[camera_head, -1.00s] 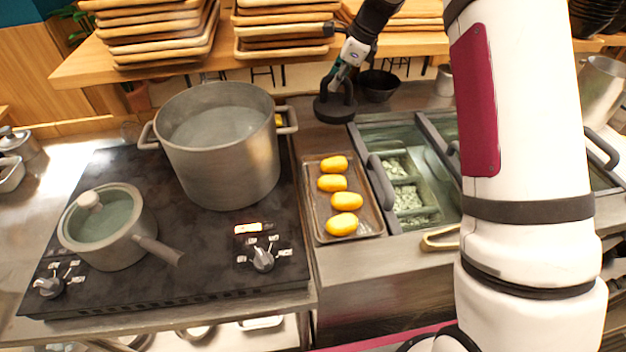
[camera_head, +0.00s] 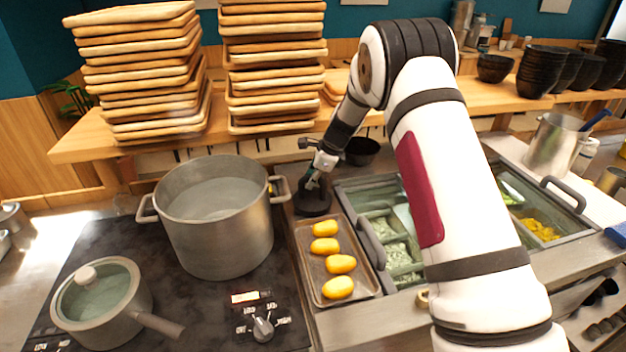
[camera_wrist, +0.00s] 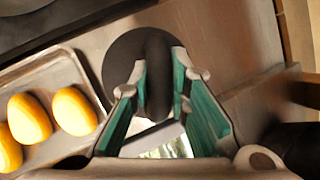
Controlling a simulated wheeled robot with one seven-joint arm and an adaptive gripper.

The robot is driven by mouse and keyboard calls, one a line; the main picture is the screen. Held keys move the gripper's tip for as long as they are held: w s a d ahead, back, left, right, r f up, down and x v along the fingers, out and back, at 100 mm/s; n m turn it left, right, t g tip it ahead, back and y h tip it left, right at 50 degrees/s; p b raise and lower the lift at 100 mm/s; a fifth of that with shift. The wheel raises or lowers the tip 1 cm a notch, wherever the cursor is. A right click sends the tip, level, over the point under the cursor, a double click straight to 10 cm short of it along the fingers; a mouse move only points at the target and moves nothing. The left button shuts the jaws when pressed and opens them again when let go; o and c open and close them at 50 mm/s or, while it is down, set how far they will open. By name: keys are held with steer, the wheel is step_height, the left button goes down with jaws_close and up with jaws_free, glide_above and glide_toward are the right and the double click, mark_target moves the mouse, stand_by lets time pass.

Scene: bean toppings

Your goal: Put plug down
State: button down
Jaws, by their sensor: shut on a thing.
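The plug (camera_head: 311,205) is a dark round disc with an upright loop handle. It is at the counter just behind the tray of yellow pieces, right of the large pot. My gripper (camera_head: 318,176) reaches down to it from above and is shut on its handle. In the wrist view the plug's disc (camera_wrist: 118,60) lies beyond the green-lined fingers (camera_wrist: 158,75), with the black handle between them. The disc looks level and close to the counter; I cannot tell whether it touches. Its underside is hidden.
A metal tray (camera_head: 367,287) with several yellow pieces is right in front of the plug. A large pot (camera_head: 220,240) stands at its left on the stove. Topping bins (camera_head: 390,235) are at its right. A black bowl (camera_head: 361,152) sits behind.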

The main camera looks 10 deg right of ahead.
steer(key=shift+f, duration=0.2)
steer(key=c, duration=1.5)
jaws_free()
